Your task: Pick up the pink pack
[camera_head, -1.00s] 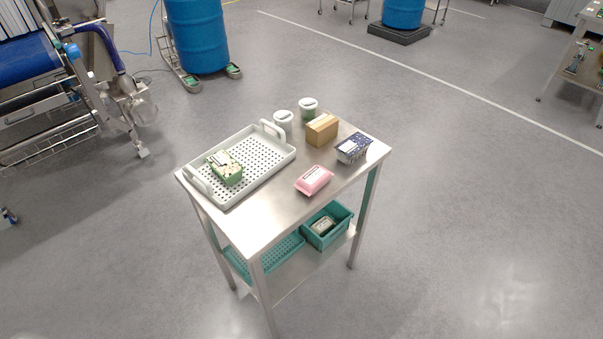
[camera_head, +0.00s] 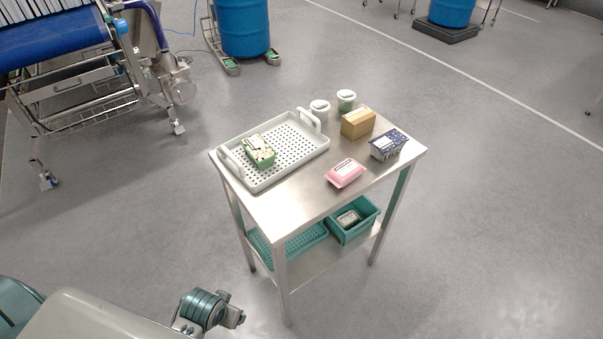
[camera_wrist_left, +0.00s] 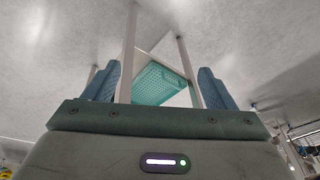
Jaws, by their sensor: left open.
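The pink pack (camera_head: 345,173) lies flat on the steel table top (camera_head: 290,205), near its front right part, with a white label on top. My left arm shows at the lower left of the head view, well short of the table. Its gripper fingers cannot be made out there. In the left wrist view my left gripper (camera_wrist_left: 155,88) is open and empty, its two blue fingers wide apart. Between them are table legs and a teal tray on the lower shelf. The pink pack is not in the wrist view. My right gripper is not in view.
A white perforated tray (camera_head: 238,178) with a green pack (camera_head: 258,151) is left of the pink pack. A cardboard box (camera_head: 358,123), a dark blue pack (camera_head: 388,145) and two lidded tubs stand behind it. A teal bin (camera_head: 372,213) is on the lower shelf.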

